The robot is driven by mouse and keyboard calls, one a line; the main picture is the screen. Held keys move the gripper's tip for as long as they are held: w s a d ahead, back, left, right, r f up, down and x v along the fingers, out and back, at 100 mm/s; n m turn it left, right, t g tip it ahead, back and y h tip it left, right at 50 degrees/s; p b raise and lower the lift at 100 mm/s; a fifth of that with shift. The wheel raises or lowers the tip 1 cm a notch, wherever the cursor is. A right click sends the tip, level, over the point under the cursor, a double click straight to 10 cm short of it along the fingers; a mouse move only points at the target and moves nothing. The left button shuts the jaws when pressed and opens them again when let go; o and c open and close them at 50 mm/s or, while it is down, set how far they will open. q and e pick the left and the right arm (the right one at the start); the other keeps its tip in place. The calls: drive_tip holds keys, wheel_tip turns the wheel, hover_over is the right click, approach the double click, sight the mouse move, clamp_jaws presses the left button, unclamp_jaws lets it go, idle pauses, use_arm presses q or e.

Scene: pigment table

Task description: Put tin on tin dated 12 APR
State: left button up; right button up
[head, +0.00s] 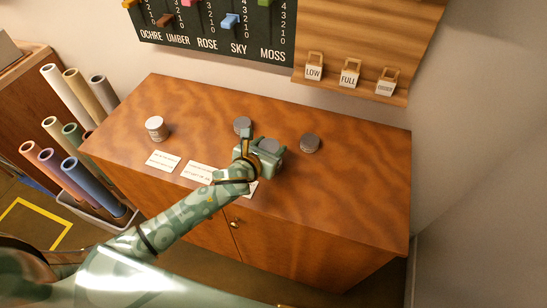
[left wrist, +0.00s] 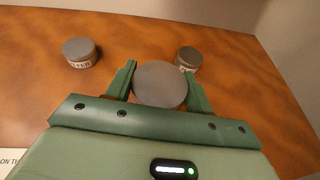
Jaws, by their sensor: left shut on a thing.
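My left gripper (head: 257,149) is shut on a grey round tin (head: 268,146), which shows between its two fingers in the left wrist view (left wrist: 160,84). Two more grey tins stand on the wooden table. One tin (head: 243,125) is just behind the gripper and shows at the left of the left wrist view (left wrist: 80,52). The other tin (head: 310,143) is to the right of the gripper and shows partly behind a finger in the left wrist view (left wrist: 188,58). Their labels are too small to read. I cannot tell the held tin's height. My right gripper is out of view.
A white-labelled can (head: 155,128) stands at the table's left. Paper cards (head: 163,160) lie near the front edge, one partly under my left arm. The table's right part (head: 365,170) is clear. A board with coloured pegs (head: 215,30) hangs behind.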

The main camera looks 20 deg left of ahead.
use_arm(q)
drive_tip(key=shift+w+f, duration=0.2)
drive_tip(key=shift+f, duration=0.1)
drive_tip(key=f, duration=0.1)
drive_tip(key=f+b, duration=0.2)
drive_tip(key=f, duration=0.1)
drive_tip(key=shift+w+d, duration=0.2)
drive_tip(key=shift+d, duration=0.15)
drive_tip(key=shift+r, duration=0.15)
drive_tip(key=o, duration=1)
drive_tip(key=shift+s+r, duration=0.1)
drive_tip(key=p+v, duration=0.3)
drive_tip(key=v, duration=0.8)
drive_tip(key=shift+s+a, duration=0.15)
drive_tip(key=shift+s, duration=0.2)
